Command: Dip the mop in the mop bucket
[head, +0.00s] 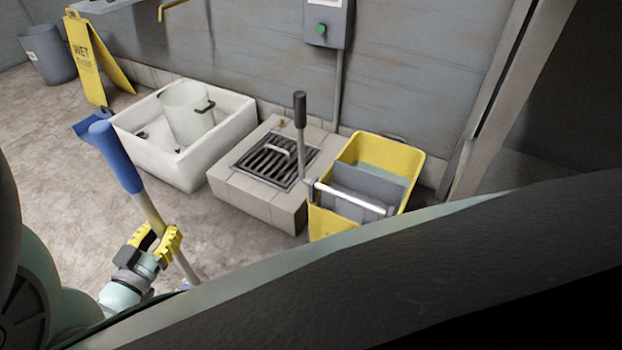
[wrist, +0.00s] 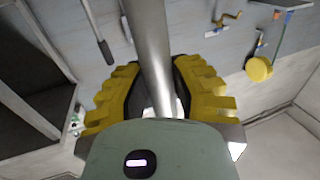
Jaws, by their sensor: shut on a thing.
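The mop (head: 146,205) has a blue grip at its top and a pale metal shaft; it leans a little in the head view. My gripper (head: 163,243) with yellow finger pads is shut on the shaft below the blue grip. In the wrist view the shaft (wrist: 150,50) runs up between the yellow pads. The mop's lower end is hidden behind my own arm. The yellow mop bucket (head: 408,160) stands to the right against the wall, with a grey wringer, a white bar and a dark-topped upright lever. My gripper is well left of the bucket.
A tiled block with a drain grate (head: 272,160) stands left of the bucket. A white basin (head: 150,160) holds a pale pot (head: 187,112). A yellow wet-floor sign (head: 88,60) and a grey bin (head: 48,55) stand at the far left. Open floor lies before the basin.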

